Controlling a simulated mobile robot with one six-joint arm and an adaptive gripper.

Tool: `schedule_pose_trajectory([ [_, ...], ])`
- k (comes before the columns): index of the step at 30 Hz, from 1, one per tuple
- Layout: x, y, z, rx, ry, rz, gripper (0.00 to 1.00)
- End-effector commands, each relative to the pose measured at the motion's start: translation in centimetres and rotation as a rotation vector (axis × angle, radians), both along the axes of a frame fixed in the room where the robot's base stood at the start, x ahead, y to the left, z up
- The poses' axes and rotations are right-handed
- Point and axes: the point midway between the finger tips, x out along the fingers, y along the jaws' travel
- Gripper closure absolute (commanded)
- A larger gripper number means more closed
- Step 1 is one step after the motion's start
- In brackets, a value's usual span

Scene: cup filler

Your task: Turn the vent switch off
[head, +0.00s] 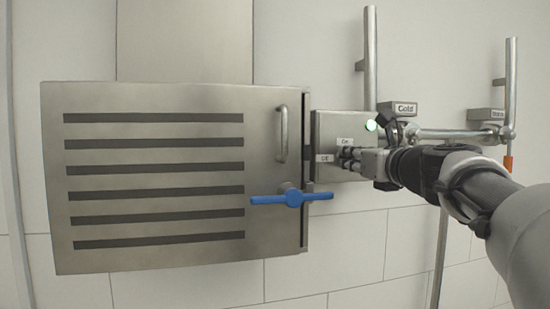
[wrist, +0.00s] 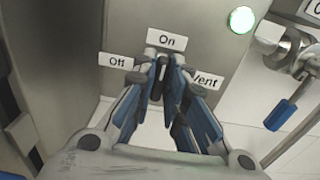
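The vent switch sits on a grey metal control box (head: 328,128), among an "On" label (wrist: 166,39) above, an "Off" label (wrist: 117,60) at left and a partly covered "Vent" label (wrist: 207,80) at right. My gripper (wrist: 163,72) has its fingertips drawn close together just below "On", with a narrow grey piece that looks like the switch lever between them. The fingers hide most of the switch. In the head view my gripper (head: 347,158) reaches the box from the right. A green lamp (wrist: 241,19) on the box is lit.
A large slatted metal vent cabinet (head: 150,180) with a blue-handled valve (head: 292,198) stands to the left. Pipes (head: 455,134) and a "Cold" label (head: 404,108) are to the right. The tiled wall below the box is clear.

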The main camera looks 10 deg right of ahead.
Motion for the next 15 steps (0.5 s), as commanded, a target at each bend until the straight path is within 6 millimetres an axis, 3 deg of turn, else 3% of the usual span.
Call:
schedule_pose_trajectory([
  [4,-0.02,0.01,0.03,0.000,0.000,0.000,1.00],
  [15,-0.04,0.01,0.05,-0.008,-0.001,0.000,1.00],
])
